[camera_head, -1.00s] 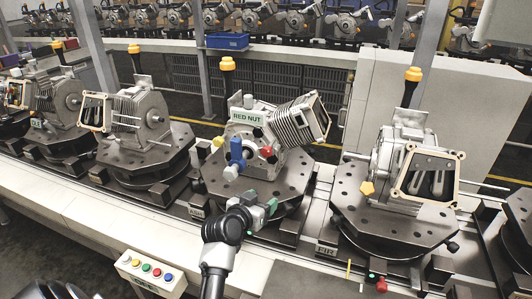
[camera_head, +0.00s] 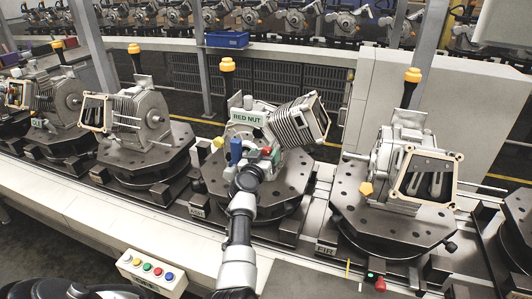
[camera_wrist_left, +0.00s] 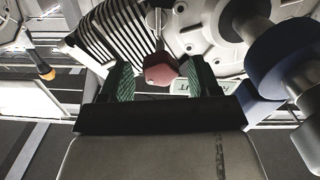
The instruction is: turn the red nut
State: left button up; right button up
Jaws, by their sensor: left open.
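The red nut (camera_head: 267,151) sits on the front of the grey housing (camera_head: 283,131) under the "RED NUT" label (camera_head: 247,117). In the left wrist view the red nut (camera_wrist_left: 162,69) is a faceted head on a thin shaft. My left gripper (camera_head: 263,161) is open right at the nut, partly covering it in the head view. In the wrist view its two green-padded fingers (camera_wrist_left: 159,80) stand on either side of the nut, with gaps on both sides. My right gripper is not in view.
A blue fitting (camera_head: 236,151) is close on the gripper's left; in the wrist view it (camera_wrist_left: 280,55) is large at right. A yellow knob (camera_head: 217,142) lies further left. The fixture turntable (camera_head: 290,183) is below. A button box (camera_head: 150,271) stands in front.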

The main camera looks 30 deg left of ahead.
pick_arm(q)
jog(key=shift+x, duration=0.8)
jog(key=shift+s, duration=0.1)
jog(key=c, duration=0.9)
